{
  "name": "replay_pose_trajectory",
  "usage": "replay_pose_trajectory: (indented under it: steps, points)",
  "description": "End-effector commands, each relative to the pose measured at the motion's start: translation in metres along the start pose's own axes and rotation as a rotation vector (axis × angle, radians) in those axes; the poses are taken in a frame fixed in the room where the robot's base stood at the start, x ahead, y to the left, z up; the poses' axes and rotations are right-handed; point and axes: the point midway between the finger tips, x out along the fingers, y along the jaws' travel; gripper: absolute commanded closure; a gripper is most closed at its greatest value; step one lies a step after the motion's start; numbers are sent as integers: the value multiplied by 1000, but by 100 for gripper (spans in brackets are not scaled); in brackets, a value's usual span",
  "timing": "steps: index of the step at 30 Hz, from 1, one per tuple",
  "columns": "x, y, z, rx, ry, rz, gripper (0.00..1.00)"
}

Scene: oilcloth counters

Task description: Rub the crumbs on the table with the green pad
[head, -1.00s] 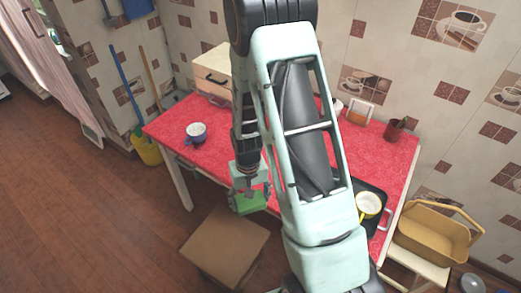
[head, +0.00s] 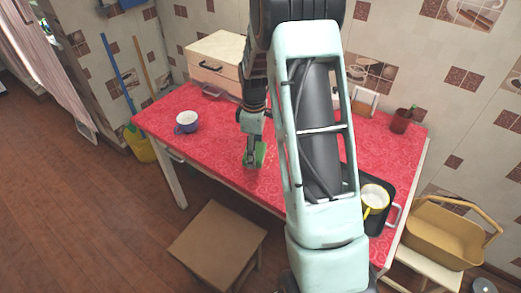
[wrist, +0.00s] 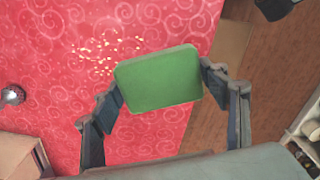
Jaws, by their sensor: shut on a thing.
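The green pad (wrist: 158,78) is held between the two fingers of my gripper (wrist: 160,90) in the wrist view. In the head view the pad (head: 260,154) shows as a small green edge beside my gripper (head: 251,158), over the red table (head: 218,125). The crumbs (wrist: 110,50) are a scatter of small pale bits on the red patterned top, just beyond and left of the pad in the wrist view. I cannot tell whether the pad touches the tabletop. My arm hides part of the table in the head view.
A blue and white cup (head: 186,122) stands on the table's left. A dark tray (head: 384,208) with a yellow and white mug (head: 374,197) lies at the right. A stool (head: 217,243) stands before the table, a yellow basket (head: 440,235) to the right. A drawer box (head: 217,60) is behind.

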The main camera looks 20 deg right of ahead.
Motion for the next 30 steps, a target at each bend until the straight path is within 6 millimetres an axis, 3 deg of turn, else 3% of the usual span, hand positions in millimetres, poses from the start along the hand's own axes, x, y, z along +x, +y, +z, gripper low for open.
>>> replay_pose_trajectory:
  steps: [6,15,30]
  points:
    - [-4,22,9,-187,-1,2,52]
    - [-7,29,13,-264,-2,0,52]
    - [40,28,13,-261,-2,-2,52]
